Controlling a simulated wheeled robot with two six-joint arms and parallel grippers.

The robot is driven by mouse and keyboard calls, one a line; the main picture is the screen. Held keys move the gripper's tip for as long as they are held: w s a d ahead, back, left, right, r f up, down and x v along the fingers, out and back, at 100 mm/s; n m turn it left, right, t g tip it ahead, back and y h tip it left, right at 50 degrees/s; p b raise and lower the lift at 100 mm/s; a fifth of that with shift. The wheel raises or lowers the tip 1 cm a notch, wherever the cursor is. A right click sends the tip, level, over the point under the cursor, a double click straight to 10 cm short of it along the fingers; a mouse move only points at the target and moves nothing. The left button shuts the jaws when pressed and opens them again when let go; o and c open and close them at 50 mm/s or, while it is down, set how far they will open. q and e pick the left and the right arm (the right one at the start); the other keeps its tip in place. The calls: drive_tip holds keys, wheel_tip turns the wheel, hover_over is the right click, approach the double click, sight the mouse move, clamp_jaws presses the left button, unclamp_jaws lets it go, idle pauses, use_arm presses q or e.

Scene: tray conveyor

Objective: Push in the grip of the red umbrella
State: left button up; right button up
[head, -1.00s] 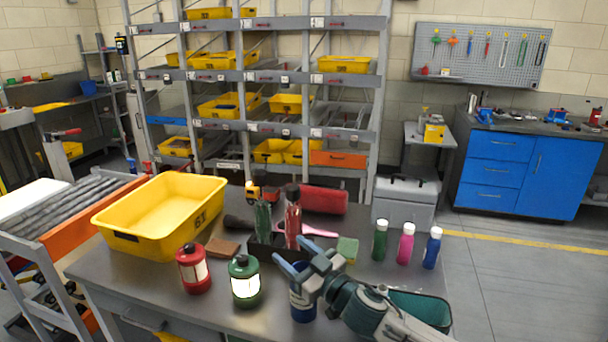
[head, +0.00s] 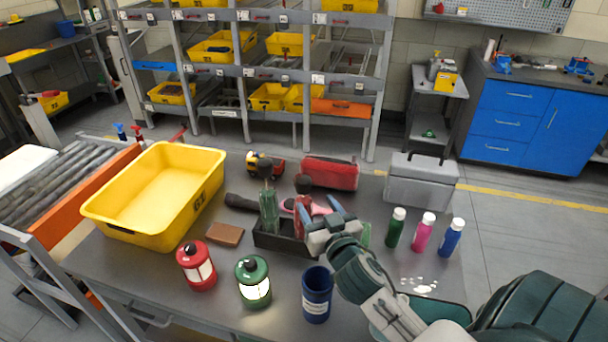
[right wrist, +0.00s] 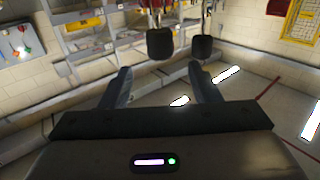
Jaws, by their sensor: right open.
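The red umbrella (head: 302,218) stands upright in a dark open holder (head: 275,242), and its dark rounded grip (head: 303,184) points up. In the right wrist view two dark knobs (right wrist: 160,44) show beyond the spread fingers (right wrist: 164,84); I cannot tell which is which. My left gripper is out of view.
A blue cup (head: 317,294), a green lantern (head: 253,282) and a red lantern (head: 196,266) stand in front. Several small bottles (head: 423,232) stand to the right. A yellow bin (head: 131,232) fills the left. A red case (head: 330,173) lies behind.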

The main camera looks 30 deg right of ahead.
sight(303, 193)
drive_tip(key=p+x, duration=0.3)
drive_tip(key=x, duration=0.5)
drive_tip(key=shift+w+r+p, duration=0.1)
drive_tip(key=shift+w+p, duration=0.3)
drive_tip(key=shift+w+d, duration=0.1)
drive_tip(key=shift+w, duration=0.35)
clamp_jaws()
wheel_tip(303, 193, down, 4)
drive_tip(key=b, duration=0.3)
drive_tip(key=shift+r+b, duration=0.1)
drive_tip(key=shift+b, duration=0.25)
drive_tip(key=shift+s+r, duration=0.1)
unclamp_jaws()
